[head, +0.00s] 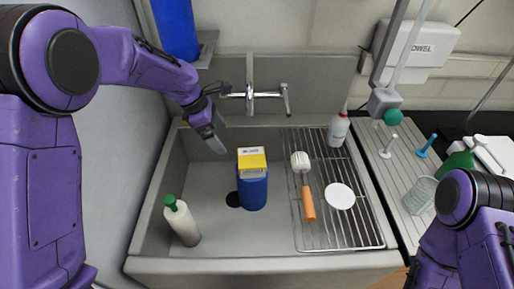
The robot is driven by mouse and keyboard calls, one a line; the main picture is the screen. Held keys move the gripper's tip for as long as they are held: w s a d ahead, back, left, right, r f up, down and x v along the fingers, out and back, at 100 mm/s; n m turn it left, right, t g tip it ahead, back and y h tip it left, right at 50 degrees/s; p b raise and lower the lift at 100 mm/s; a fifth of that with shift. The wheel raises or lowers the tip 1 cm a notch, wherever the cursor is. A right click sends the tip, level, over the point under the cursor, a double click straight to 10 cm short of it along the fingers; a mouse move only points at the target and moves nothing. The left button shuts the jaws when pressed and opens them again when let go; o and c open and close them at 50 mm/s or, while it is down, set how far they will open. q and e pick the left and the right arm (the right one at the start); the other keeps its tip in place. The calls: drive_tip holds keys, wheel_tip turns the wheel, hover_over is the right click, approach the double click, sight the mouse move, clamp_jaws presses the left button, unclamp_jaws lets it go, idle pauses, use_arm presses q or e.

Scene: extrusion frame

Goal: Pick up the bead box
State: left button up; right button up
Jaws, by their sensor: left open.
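A yellow box (251,158) with a white top and dark print, likely the bead box, sits in the middle of the sink. It appears to rest on, or stand just in front of, a rounded blue container (252,191); I cannot tell which. My left gripper (213,142) reaches in from the upper left. It is open and empty, above the sink's back left part, to the left of and behind the yellow box and apart from it. My right arm shows at the lower right, and its gripper is out of view.
The grey sink (155,215) holds a pale green-capped bottle (184,224) at front left. A wire rack (345,222) on the right carries an orange-handled brush (307,200), a white disc (341,196) and a white bottle (338,131). The faucet (250,95) rises behind.

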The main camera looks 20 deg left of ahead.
sight(252, 161)
use_arm(q)
drive_tip(key=p+x, duration=0.2)
drive_tip(key=x, duration=0.8)
drive_tip(key=shift+s+d+f, duration=0.1)
drive_tip(key=shift+d+f, duration=0.1)
drive_tip(key=shift+d, duration=0.05)
drive_tip(key=shift+d+f, duration=0.1)
drive_tip(key=shift+f, duration=0.2)
drive_tip(key=c, duration=0.8)
use_arm(e)
drive_tip(key=shift+s+r, duration=0.3)
drive_tip(key=shift+r, duration=0.25)
drive_tip(key=shift+s+r, duration=0.25)
drive_tip(key=shift+r, duration=0.25)
